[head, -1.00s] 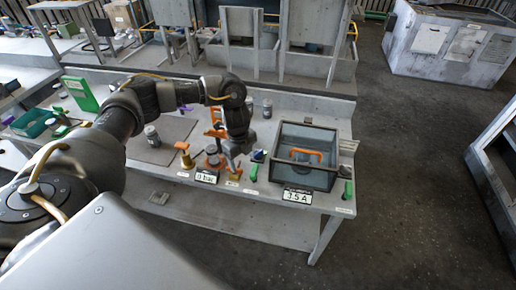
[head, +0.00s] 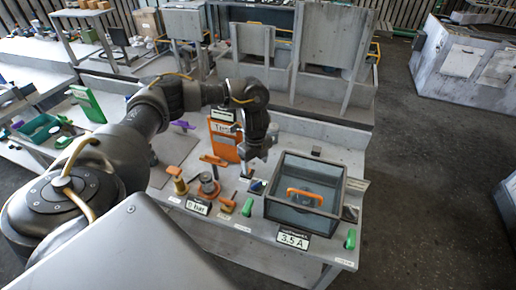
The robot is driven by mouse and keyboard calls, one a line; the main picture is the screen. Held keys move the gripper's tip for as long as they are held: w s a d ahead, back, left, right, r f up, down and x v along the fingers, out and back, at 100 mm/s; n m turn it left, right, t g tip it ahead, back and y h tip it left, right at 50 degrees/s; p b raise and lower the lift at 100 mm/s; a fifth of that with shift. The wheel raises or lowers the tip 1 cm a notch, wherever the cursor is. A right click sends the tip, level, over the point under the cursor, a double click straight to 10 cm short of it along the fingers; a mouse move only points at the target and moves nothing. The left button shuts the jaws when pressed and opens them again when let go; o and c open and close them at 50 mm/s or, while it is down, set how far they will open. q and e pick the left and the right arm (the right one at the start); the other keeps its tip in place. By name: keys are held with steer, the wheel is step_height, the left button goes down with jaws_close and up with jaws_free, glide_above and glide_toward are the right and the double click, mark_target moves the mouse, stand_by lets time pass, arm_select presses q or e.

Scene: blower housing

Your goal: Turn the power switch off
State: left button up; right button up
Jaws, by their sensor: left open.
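A second green handle (head: 350,240) stands at the bench's front right corner. Which of these is the power switch I cannot tell, nor its position. The gripper looks apart from all of them. A plate reading 3.5 A (head: 292,240) sits at the box's front. My right gripper is not in view.
The glass-walled box (head: 274,212) with an orange handle (head: 305,196) fills the bench's right side. Left are a pressure plate (head: 199,206), orange-topped fittings (head: 208,184) and an upright orange board (head: 223,141). Open floor lies to the right.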

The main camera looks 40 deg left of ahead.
mark_target(256, 186)
arm_select(q)
steer(key=f, duration=0.2)
steer(key=shift+s+f+p, duration=0.2)
steer(key=shift+f+p, duration=0.1)
steer(key=shift+f, duration=0.1)
steer(key=f, duration=0.4)
steer(key=f+p, duration=0.1)
steer(key=f, duration=0.1)
steer(key=shift+w, duration=0.25)
steer(key=shift+f, duration=0.7)
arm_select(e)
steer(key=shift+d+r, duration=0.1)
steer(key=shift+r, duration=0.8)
arm_select(q)
steer(key=shift+c, duration=0.3)
steer(key=c, duration=0.9)
